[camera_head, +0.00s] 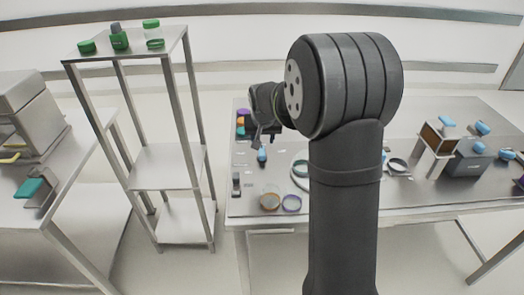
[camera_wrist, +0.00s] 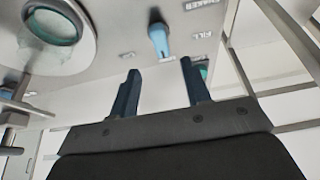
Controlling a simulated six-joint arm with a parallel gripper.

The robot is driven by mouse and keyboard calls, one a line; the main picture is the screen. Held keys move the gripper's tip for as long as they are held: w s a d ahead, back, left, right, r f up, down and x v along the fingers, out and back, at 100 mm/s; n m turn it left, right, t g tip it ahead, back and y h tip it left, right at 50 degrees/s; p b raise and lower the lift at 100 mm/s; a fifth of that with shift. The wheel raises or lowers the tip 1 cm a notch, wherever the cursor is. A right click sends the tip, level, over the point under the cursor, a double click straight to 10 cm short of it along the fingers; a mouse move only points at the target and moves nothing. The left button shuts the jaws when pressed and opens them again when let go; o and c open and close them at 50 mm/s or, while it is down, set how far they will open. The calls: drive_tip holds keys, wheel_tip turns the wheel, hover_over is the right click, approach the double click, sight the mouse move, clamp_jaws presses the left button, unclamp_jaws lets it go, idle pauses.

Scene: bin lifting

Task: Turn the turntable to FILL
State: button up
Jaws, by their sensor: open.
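The turntable looks to be the pale round disc (camera_wrist: 62,63) at the upper left of the wrist view, with a round teal-tinted glass container (camera_wrist: 52,24) on it. In the head view its pale rim (camera_head: 297,178) shows beside my arm, which hides much of it. The FILL label (camera_wrist: 202,33) is on the table near a blue-handled piece (camera_wrist: 159,38), which also shows in the head view (camera_head: 262,154). My gripper (camera_wrist: 158,68) is open, with nothing between its fingers. In the head view my gripper (camera_head: 264,139) hangs above the table's left part, close to the blue piece.
An amber dish (camera_head: 270,198) and a purple-rimmed dish (camera_head: 292,203) sit near the table's front edge. A small dark block (camera_head: 236,184) stands to their left. A shelf rack (camera_head: 165,155) with green-capped containers stands left of the table. Grey equipment (camera_head: 470,160) with blue parts occupies the right side.

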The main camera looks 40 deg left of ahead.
sight(262, 151)
drive_tip(key=x, duration=0.9)
drive_tip(key=shift+f, duration=0.1)
clamp_jaws()
